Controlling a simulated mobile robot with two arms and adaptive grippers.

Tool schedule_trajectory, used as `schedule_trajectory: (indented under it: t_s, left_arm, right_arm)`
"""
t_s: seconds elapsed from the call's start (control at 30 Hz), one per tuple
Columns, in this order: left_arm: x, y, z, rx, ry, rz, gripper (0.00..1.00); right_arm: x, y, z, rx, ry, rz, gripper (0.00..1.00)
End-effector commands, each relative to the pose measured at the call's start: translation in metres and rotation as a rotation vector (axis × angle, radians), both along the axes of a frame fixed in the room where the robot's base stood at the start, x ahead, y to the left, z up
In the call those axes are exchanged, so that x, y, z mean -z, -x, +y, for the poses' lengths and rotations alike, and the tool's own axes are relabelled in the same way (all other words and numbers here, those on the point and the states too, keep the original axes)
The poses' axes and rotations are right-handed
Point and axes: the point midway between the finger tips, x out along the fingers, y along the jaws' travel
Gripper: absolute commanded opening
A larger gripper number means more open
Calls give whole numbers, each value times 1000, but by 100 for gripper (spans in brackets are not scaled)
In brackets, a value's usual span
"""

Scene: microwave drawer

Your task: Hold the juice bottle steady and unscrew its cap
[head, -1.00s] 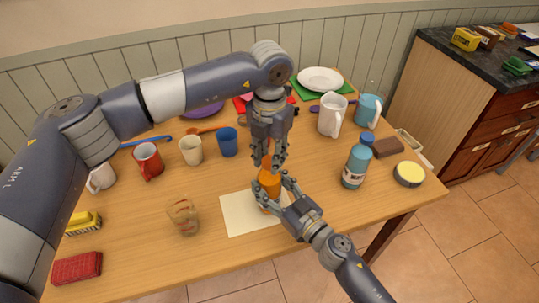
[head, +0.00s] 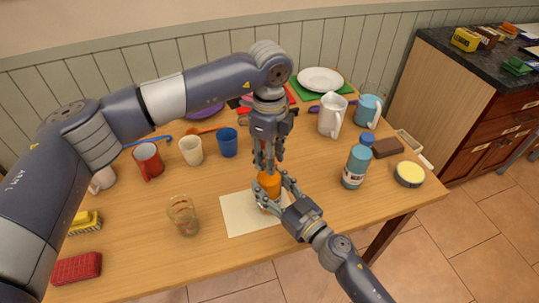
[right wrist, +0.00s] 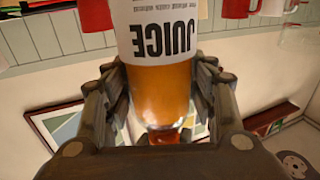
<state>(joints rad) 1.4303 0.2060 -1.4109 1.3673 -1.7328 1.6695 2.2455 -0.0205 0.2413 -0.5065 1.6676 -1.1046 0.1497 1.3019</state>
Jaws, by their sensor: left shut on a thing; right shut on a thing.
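The juice bottle (head: 268,185), orange with a white label, stands upright on a pale sheet (head: 238,214) on the wooden table. My right gripper (head: 273,192) is shut on the bottle's body from the front right. In the right wrist view the bottle (right wrist: 160,85) appears upside down between the fingers, with its reddish cap (right wrist: 163,136) low in the picture. My left gripper (head: 267,166) points straight down over the bottle's top and is shut on the cap. The fingers hide most of the cap in the head view, so I cannot tell how loose it is.
A glass (head: 183,216) stands left of the sheet. Red (head: 148,160), cream (head: 191,150) and blue (head: 228,142) cups and a white pitcher (head: 332,115) stand behind.

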Motion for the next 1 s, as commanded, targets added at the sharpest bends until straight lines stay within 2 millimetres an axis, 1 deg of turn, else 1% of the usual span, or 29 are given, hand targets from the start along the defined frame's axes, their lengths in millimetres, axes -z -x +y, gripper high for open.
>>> schedule_trajectory:
  t_s: [0.63,1.0]
  left_arm:
    - [-1,0,0,2,0,0,0]
    - [-13,0,0,3,0,-1,0]
  right_arm:
    - [0,0,0,0,-1,1,0]
    - [0,0,0,0,-1,1,0]
